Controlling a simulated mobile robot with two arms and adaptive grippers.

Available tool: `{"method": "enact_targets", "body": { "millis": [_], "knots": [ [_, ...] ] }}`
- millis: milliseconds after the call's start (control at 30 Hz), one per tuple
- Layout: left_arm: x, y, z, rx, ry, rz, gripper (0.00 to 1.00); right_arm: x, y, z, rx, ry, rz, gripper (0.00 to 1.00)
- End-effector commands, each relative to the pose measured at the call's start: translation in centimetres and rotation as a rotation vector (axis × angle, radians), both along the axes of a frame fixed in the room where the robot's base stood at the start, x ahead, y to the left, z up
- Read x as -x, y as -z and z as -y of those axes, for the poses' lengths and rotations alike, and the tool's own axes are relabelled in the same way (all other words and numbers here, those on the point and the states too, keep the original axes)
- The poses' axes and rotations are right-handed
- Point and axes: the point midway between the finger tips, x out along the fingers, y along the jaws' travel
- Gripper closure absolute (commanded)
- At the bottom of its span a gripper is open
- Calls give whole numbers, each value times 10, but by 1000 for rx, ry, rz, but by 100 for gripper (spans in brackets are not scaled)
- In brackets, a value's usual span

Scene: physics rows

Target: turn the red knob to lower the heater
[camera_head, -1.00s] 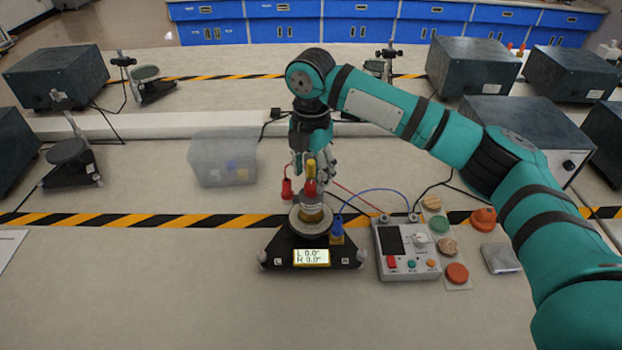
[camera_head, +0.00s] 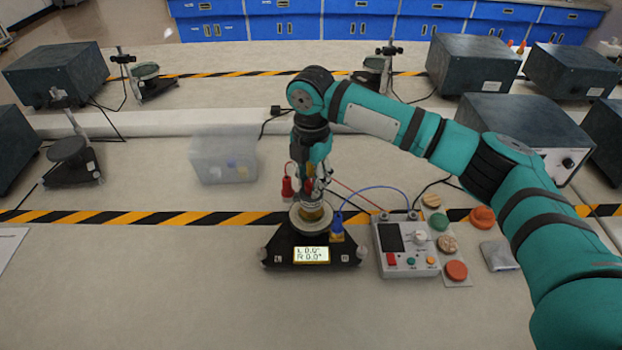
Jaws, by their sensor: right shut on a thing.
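A black instrument (camera_head: 284,249) with a lit display (camera_head: 311,255) stands near the front middle of the bench. A brass cylinder (camera_head: 312,212) sits on its round grey plate. My right gripper (camera_head: 311,191) points straight down just above the cylinder and is shut. A small patch of red (camera_head: 308,187), apparently the red knob, shows between its fingers; most of it is hidden. A red plug (camera_head: 287,187) hangs on a wire just left of the fingers. My left gripper is not in view.
A control box (camera_head: 408,262) with coloured buttons stands right of the instrument, wired to it. Round discs, including an orange one (camera_head: 456,271), lie beside it. A clear bin (camera_head: 223,160) stands behind left.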

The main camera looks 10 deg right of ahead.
Motion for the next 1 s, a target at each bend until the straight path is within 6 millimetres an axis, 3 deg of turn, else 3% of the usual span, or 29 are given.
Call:
{"method": "enact_targets", "body": {
  "millis": [367, 1000],
  "knots": [
    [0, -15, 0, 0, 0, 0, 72, 1, -3, 0, 0, 59, -4, 100],
    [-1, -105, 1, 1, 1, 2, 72, 1, -6, -1, 0, 595, -5, 100]
  ]
}}
